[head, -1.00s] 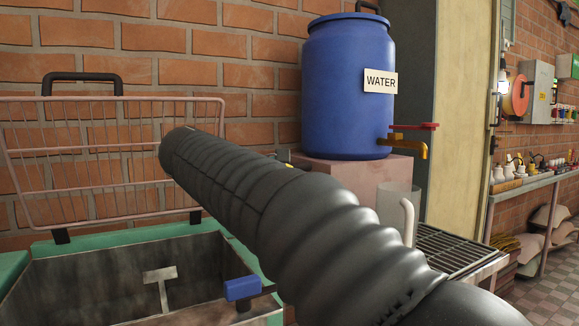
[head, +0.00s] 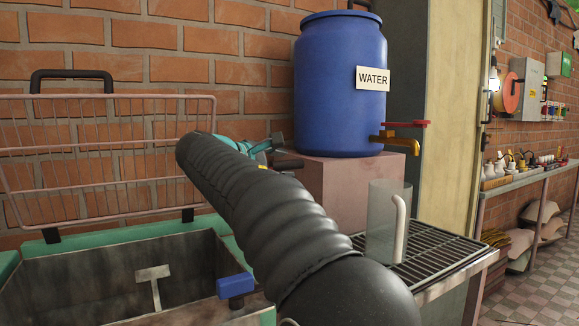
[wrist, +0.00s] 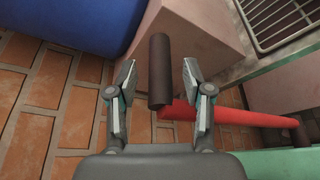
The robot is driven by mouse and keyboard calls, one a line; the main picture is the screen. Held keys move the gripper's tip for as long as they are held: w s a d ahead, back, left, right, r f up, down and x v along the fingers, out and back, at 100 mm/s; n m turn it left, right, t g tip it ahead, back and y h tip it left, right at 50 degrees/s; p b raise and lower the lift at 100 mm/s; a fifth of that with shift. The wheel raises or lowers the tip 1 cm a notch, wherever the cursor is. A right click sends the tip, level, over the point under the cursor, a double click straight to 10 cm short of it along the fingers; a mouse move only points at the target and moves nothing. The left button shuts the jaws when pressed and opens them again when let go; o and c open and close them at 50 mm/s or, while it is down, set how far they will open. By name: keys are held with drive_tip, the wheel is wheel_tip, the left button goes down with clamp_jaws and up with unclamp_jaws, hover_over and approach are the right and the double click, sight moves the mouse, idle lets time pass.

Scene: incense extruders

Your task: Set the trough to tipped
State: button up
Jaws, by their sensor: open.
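The trough (head: 60,292) is a grey metal bin with a green rim at the lower left of the head view. A T-shaped metal piece (head: 153,280) shows inside it, and a blue block (head: 236,285) sits at its right edge. In the wrist view, a dark cylindrical grip (wrist: 159,85) on a red lever (wrist: 225,116) stands between the fingers of my gripper (wrist: 159,68). The fingers are open, with a gap on each side of the grip. In the head view my gripper is mostly hidden behind my arm; teal parts show beside the pedestal.
A pink wire guard (head: 110,150) with a black handle stands raised behind the trough. A blue water barrel (head: 340,90) with a tap stands on a pink pedestal (head: 360,185). A clear jug (head: 385,225) stands on a grated bench (head: 450,255). Floor is free at far right.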

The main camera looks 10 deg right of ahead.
sight(290, 165)
drive_tip(key=shift+x, duration=1.7)
clamp_jaws()
